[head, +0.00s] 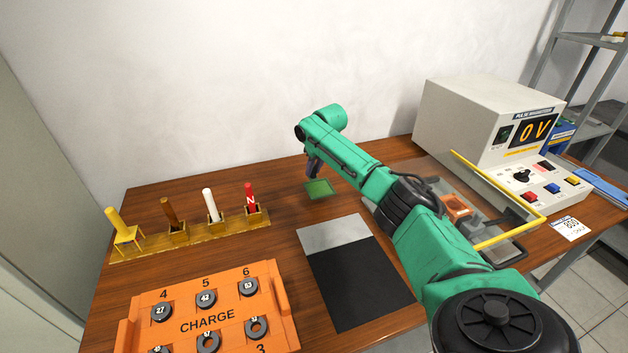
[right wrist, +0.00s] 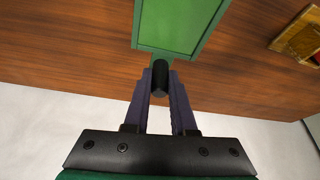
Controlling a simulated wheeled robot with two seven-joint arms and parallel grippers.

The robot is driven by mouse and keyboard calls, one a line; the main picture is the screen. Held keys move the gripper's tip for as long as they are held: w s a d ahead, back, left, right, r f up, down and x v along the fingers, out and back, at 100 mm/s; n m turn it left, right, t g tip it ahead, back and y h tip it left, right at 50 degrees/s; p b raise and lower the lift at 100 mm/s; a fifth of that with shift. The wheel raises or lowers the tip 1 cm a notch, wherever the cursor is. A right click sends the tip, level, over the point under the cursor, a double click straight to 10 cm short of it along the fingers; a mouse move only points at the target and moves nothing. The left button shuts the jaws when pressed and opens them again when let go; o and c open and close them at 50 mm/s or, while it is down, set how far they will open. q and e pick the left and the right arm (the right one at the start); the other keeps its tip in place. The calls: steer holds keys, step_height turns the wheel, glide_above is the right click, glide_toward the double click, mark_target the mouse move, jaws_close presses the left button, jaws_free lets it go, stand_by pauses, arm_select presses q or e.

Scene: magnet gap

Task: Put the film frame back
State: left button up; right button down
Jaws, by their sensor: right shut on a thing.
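The film frame is a flat green piece (head: 320,188) near the back middle of the table in the head view. In the right wrist view the green film frame (right wrist: 178,22) fills the top middle, with a short black handle at its near edge. My right gripper (head: 313,172) is at the frame's back edge. Its two dark fingers (right wrist: 160,88) are shut on the black handle. The frame looks close to the table top; I cannot tell whether it touches it. My left gripper is out of view.
A wooden rack (head: 190,235) with several coloured rods stands at left. An orange CHARGE tray (head: 208,318) with numbered rings is in front. A grey and black mat (head: 358,280) lies in the middle. A white instrument reading 0 V (head: 480,120) and a yellow bar (head: 500,190) are at right.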

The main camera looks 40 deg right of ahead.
mark_target(314, 178)
steer(key=f, duration=0.4)
steer(key=shift+s+a, duration=0.1)
steer(key=shift+a, duration=0.1)
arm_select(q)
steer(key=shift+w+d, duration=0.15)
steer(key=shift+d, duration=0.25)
arm_select(e)
steer(key=shift+d+f, duration=0.1)
steer(key=shift+f, duration=0.1)
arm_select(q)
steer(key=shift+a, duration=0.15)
arm_select(e)
steer(key=c, duration=0.7)
jaws_free()
steer(key=shift+c, duration=0.2)
steer(key=shift+r, duration=0.4)
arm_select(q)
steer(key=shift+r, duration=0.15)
arm_select(e)
steer(key=v, duration=1.1)
steer(key=shift+s+r, duration=0.15)
steer(key=shift+r, duration=0.05)
